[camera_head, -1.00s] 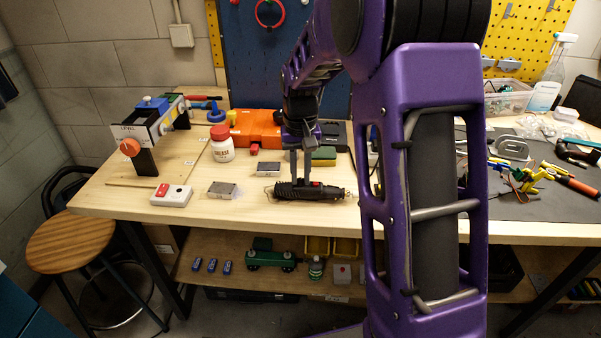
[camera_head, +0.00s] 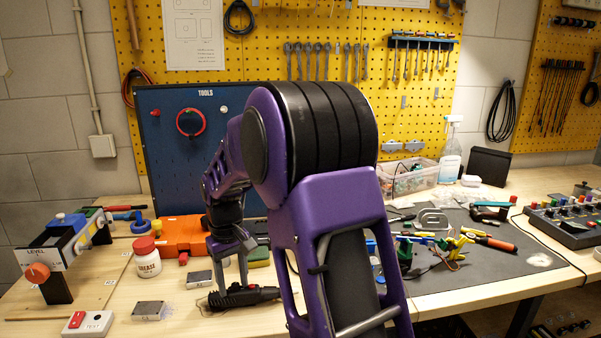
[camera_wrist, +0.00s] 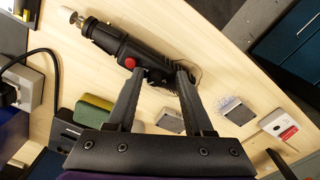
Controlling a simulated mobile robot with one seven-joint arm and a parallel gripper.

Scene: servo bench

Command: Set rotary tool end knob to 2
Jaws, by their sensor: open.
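The black rotary tool (camera_head: 262,294) lies on the wooden bench top below my gripper (camera_head: 229,284). In the wrist view the tool (camera_wrist: 107,40) runs diagonally, with a pale tip at the upper left and a red button (camera_wrist: 129,62) on its body. My gripper (camera_wrist: 160,72) is open, its two fingers apart over the rear part of the tool. The right finger partly covers the tool's rear end, so the end knob and its setting cannot be read. I cannot tell whether the fingers touch the tool.
Small grey blocks (camera_head: 149,311) and a red-and-white switch box (camera_head: 87,322) lie left of the tool. A white jar (camera_head: 147,257) and an orange case (camera_head: 181,236) stand behind. A green-and-yellow sponge (camera_wrist: 94,114) is near my gripper. Tangled wires and tools lie on the dark mat (camera_head: 470,274).

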